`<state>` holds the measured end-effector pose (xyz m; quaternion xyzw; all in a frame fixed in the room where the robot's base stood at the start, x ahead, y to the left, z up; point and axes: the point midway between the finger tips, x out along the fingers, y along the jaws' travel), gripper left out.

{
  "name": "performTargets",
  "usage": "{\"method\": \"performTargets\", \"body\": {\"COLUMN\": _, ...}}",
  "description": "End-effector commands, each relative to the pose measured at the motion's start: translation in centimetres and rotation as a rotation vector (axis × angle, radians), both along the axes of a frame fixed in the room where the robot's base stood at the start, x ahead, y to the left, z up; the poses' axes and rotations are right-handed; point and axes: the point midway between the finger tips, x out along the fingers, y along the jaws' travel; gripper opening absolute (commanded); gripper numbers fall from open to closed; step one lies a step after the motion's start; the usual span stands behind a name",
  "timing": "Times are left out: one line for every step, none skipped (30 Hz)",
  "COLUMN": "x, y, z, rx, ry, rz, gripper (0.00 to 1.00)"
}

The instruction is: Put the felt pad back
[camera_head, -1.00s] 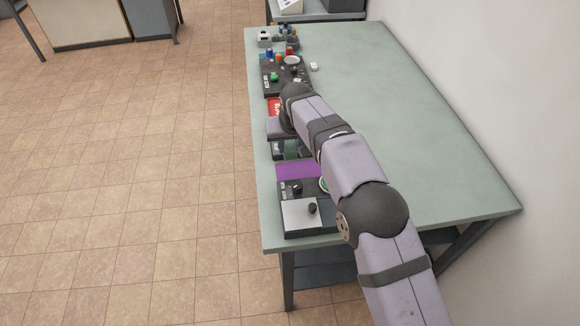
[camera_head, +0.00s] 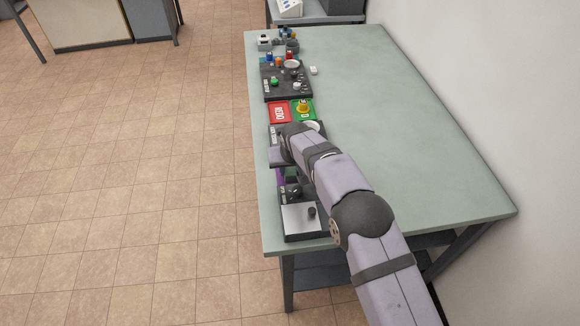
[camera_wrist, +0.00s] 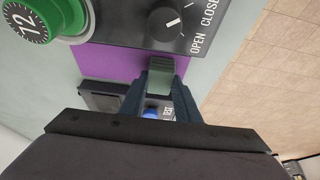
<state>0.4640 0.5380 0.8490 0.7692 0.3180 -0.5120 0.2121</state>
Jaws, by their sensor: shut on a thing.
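My gripper (camera_wrist: 161,82) is shut on a small grey-green block with a ridged dark end, seemingly the felt pad (camera_wrist: 160,72). The block is over or against the purple mat (camera_wrist: 110,64), close to the edge of a dark control panel (camera_wrist: 135,22). I cannot tell whether it touches the mat. In the head view my gripper (camera_head: 290,172) is above the near part of the bench's left side, and my wrist hides most of the purple mat (camera_head: 281,177).
The panel has a knob marked OPEN and CLOSE (camera_wrist: 165,21) and a green dial (camera_wrist: 38,18). A red tray (camera_head: 279,112) and a green tray (camera_head: 303,109) lie farther back. The bench's right side is clear.

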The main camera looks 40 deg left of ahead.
Motion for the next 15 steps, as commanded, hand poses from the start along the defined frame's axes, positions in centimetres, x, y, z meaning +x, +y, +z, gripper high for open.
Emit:
{"method": "performTargets", "body": {"x": 0.02, "y": 0.04, "z": 0.05, "rx": 0.001, "ry": -0.001, "rz": 0.0, "gripper": 0.08}}
{"method": "performTargets", "body": {"x": 0.02, "y": 0.04, "z": 0.05, "rx": 0.001, "ry": -0.001, "rz": 0.0, "gripper": 0.08}}
{"method": "performTargets", "body": {"x": 0.02, "y": 0.04, "z": 0.05, "rx": 0.001, "ry": -0.001, "rz": 0.0, "gripper": 0.08}}
{"method": "performTargets", "body": {"x": 0.02, "y": 0.04, "z": 0.05, "rx": 0.001, "ry": -0.001, "rz": 0.0, "gripper": 0.08}}
{"method": "performTargets", "body": {"x": 0.02, "y": 0.03, "z": 0.04, "rx": 0.001, "ry": -0.001, "rz": 0.0, "gripper": 0.08}}
{"method": "performTargets", "body": {"x": 0.02, "y": 0.03, "z": -0.04, "rx": 0.001, "ry": -0.001, "rz": 0.0, "gripper": 0.08}}
{"method": "performTargets", "body": {"x": 0.02, "y": 0.03, "z": -0.13, "rx": 0.001, "ry": -0.001, "rz": 0.0, "gripper": 0.08}}
{"method": "performTargets", "body": {"x": 0.02, "y": 0.03, "z": -0.24, "rx": 0.001, "ry": -0.001, "rz": 0.0, "gripper": 0.08}}
{"method": "performTargets", "body": {"x": 0.02, "y": 0.03, "z": -0.37, "rx": 0.001, "ry": -0.001, "rz": 0.0, "gripper": 0.08}}
{"method": "performTargets", "body": {"x": 0.02, "y": 0.03, "z": -0.45, "rx": 0.001, "ry": -0.001, "rz": 0.0, "gripper": 0.08}}
{"method": "performTargets", "body": {"x": 0.03, "y": 0.04, "z": -0.29, "rx": 0.001, "ry": -0.001, "rz": 0.0, "gripper": 0.36}}
{"method": "performTargets", "body": {"x": 0.02, "y": 0.03, "z": -0.28, "rx": 0.001, "ry": -0.001, "rz": 0.0, "gripper": 0.46}}
{"method": "performTargets", "body": {"x": 0.01, "y": 0.03, "z": -0.28, "rx": 0.001, "ry": -0.001, "rz": 0.0, "gripper": 0.48}}
{"method": "performTargets", "body": {"x": 0.01, "y": 0.03, "z": -0.28, "rx": 0.001, "ry": -0.001, "rz": 0.0, "gripper": 0.48}}
{"method": "performTargets", "body": {"x": 0.01, "y": 0.03, "z": -0.28, "rx": 0.001, "ry": -0.001, "rz": 0.0, "gripper": 0.48}}
